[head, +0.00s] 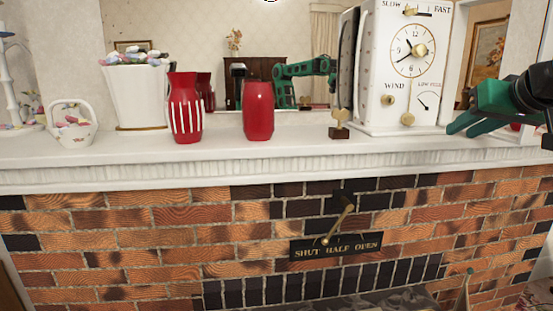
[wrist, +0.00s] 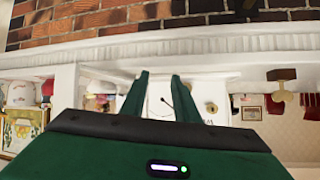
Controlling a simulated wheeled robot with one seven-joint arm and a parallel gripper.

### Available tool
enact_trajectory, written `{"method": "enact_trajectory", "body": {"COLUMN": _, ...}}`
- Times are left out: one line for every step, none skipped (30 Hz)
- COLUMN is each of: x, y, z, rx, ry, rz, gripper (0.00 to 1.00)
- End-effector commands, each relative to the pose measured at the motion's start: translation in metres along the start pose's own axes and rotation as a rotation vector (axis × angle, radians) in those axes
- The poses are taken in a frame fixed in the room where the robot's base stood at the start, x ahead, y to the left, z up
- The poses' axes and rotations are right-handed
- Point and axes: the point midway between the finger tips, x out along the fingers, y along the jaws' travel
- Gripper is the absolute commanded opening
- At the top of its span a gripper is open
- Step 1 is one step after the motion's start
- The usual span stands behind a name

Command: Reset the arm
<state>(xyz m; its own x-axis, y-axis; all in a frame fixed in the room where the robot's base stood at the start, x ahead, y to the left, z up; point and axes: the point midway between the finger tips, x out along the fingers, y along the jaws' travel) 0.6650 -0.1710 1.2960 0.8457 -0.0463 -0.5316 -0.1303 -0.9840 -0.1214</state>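My gripper (head: 466,124) is at the right of the head view, dark green, in front of the mantel's right part and to the right of the white clock box (head: 387,98). Its fingers point left. In the wrist view the two green fingers (wrist: 160,78) stand apart with a gap between them, and nothing is held. The white clock box (wrist: 176,108) shows upside down between and beyond the fingers. My arm runs out of the head view at the right edge.
A white mantel (head: 230,155) tops a brick fireplace (head: 130,224). On it stand a striped red vase (head: 185,108), a plain red vase (head: 258,110), a white planter (head: 140,96), a small basket (head: 72,126) and a gold-and-brown ornament (head: 339,126). A mirror behind reflects my green arm. A lever plate (head: 335,246) sits below.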

Motion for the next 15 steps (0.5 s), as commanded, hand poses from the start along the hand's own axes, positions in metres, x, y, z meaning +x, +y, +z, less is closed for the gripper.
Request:
{"method": "enact_trajectory", "body": {"x": 0.01, "y": 0.011, "z": 0.032, "rx": 0.025, "ry": -0.074, "rz": 0.025, "gripper": 0.28}}
{"method": "enact_trajectory", "body": {"x": 0.014, "y": 0.017, "z": 0.05, "rx": 0.039, "ry": -0.118, "rz": 0.041, "gripper": 0.28}}
{"method": "enact_trajectory", "body": {"x": 0.018, "y": 0.025, "z": 0.075, "rx": 0.059, "ry": -0.176, "rz": 0.062, "gripper": 0.28}}
{"method": "enact_trajectory", "body": {"x": 0.021, "y": 0.03, "z": 0.094, "rx": 0.073, "ry": -0.219, "rz": 0.076, "gripper": 0.28}}
{"method": "enact_trajectory", "body": {"x": 0.023, "y": 0.035, "z": 0.113, "rx": 0.089, "ry": -0.264, "rz": 0.092, "gripper": 0.28}}
{"method": "enact_trajectory", "body": {"x": 0.024, "y": 0.042, "z": 0.138, "rx": 0.109, "ry": -0.323, "rz": 0.112, "gripper": 0.28}}
{"method": "enact_trajectory", "body": {"x": 0.024, "y": 0.046, "z": 0.157, "rx": 0.123, "ry": -0.367, "rz": 0.126, "gripper": 0.28}}
{"method": "enact_trajectory", "body": {"x": 0.023, "y": 0.051, "z": 0.177, "rx": 0.139, "ry": -0.412, "rz": 0.141, "gripper": 0.28}}
{"method": "enact_trajectory", "body": {"x": 0.021, "y": 0.056, "z": 0.203, "rx": 0.159, "ry": -0.473, "rz": 0.161, "gripper": 0.28}}
{"method": "enact_trajectory", "body": {"x": 0.019, "y": 0.059, "z": 0.222, "rx": 0.174, "ry": -0.519, "rz": 0.175, "gripper": 0.28}}
{"method": "enact_trajectory", "body": {"x": 0.016, "y": 0.062, "z": 0.241, "rx": 0.19, "ry": -0.563, "rz": 0.19, "gripper": 0.28}}
{"method": "enact_trajectory", "body": {"x": 0.011, "y": 0.066, "z": 0.265, "rx": 0.21, "ry": -0.623, "rz": 0.209, "gripper": 0.28}}
{"method": "enact_trajectory", "body": {"x": 0.006, "y": 0.068, "z": 0.283, "rx": 0.224, "ry": -0.666, "rz": 0.221, "gripper": 0.28}}
{"method": "enact_trajectory", "body": {"x": 0.002, "y": 0.07, "z": 0.3, "rx": 0.239, "ry": -0.708, "rz": 0.235, "gripper": 0.28}}
{"method": "enact_trajectory", "body": {"x": -0.005, "y": 0.071, "z": 0.32, "rx": 0.257, "ry": -0.759, "rz": 0.25, "gripper": 0.28}}
